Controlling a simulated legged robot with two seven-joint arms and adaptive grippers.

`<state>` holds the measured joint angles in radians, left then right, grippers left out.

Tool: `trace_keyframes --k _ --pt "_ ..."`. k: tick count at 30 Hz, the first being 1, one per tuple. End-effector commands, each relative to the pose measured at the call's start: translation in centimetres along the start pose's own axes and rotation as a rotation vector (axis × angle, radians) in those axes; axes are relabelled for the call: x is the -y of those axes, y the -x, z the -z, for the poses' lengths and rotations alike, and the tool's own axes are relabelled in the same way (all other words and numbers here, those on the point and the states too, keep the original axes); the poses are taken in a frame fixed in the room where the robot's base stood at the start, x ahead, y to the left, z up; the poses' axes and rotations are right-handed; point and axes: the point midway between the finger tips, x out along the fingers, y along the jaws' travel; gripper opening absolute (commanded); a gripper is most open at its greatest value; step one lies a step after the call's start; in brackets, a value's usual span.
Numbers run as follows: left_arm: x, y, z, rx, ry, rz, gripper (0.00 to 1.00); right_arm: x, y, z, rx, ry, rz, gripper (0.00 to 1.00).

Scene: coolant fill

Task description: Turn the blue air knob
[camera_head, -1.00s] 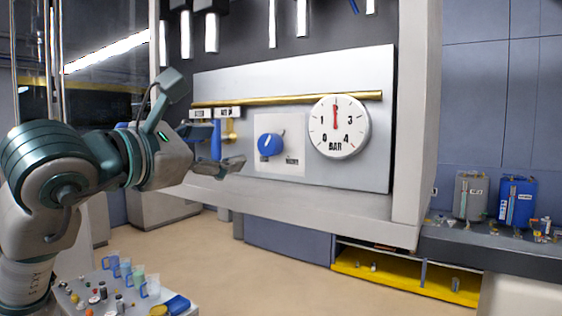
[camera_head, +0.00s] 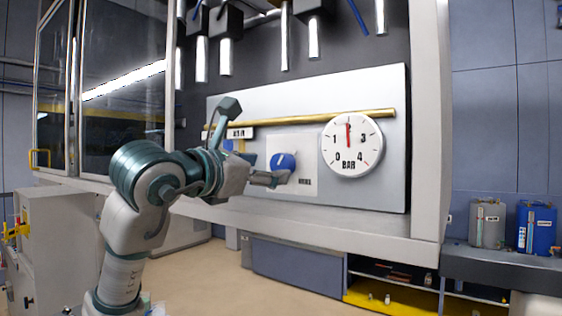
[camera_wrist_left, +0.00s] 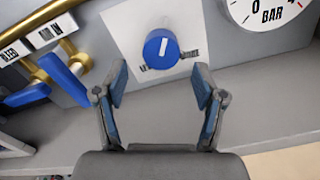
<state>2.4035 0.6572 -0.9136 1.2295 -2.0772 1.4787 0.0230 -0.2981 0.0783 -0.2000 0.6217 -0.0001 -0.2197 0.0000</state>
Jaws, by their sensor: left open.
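The blue air knob (camera_head: 283,161) is on a white plate on the grey panel, left of and below the pressure gauge (camera_head: 351,146). In the left wrist view the knob (camera_wrist_left: 161,47) shows a white pointer line tilted up to the right. My left gripper (camera_head: 275,178) is just in front of the knob and a little below it in the head view. In the left wrist view my left gripper (camera_wrist_left: 161,86) is open and empty, with the knob beyond its fingertips and roughly centred between them. The gauge needle points about straight up. My right gripper is not in view.
A brass pipe (camera_head: 310,120) runs across the panel above the knob. Blue valve handles (camera_wrist_left: 66,80) are left of the knob. A ledge (camera_head: 330,223) juts out under the panel. A grey canister (camera_head: 487,223) and a blue canister (camera_head: 537,228) stand at the right.

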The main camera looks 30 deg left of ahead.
Motion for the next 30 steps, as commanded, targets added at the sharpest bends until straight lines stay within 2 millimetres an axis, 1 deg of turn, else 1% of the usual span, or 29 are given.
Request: trace_keyframes --k 1,3,6,9,13,20,23,24,26,27,28,30 --pt "0.0 -1.1 -0.2 -0.002 0.000 0.002 0.70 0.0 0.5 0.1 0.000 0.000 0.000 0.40" --pt "0.0 -2.4 -0.2 -0.001 0.000 0.002 0.70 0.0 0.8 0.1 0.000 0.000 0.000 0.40" --pt "-0.1 -3.8 -0.2 0.000 0.000 0.000 0.70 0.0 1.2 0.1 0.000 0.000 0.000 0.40" --pt "0.0 -4.7 -0.1 0.000 0.000 0.000 0.70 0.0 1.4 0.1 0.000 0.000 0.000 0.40" --pt "0.0 -5.2 -0.1 0.002 0.000 0.000 0.70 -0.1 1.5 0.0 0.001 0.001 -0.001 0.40" --pt "0.0 -5.2 0.0 0.002 0.000 0.000 0.70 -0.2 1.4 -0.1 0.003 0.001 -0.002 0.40" --pt "0.0 -5.2 0.0 0.001 0.000 0.000 0.48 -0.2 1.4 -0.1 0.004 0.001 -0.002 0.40" --pt "0.0 -5.3 0.0 0.001 0.000 0.000 0.38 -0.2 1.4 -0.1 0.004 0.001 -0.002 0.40" --pt "0.0 -5.3 0.0 0.002 0.000 0.000 0.23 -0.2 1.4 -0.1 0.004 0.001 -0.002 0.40" --pt "0.0 -5.3 0.0 0.001 0.000 0.000 0.13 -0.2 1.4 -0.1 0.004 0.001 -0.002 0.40" --pt "0.0 -5.3 0.0 0.001 0.000 -0.001 0.10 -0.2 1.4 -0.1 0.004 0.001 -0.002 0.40" --pt "0.0 -5.3 0.0 0.001 -0.001 -0.001 0.10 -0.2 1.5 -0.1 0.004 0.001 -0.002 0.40"
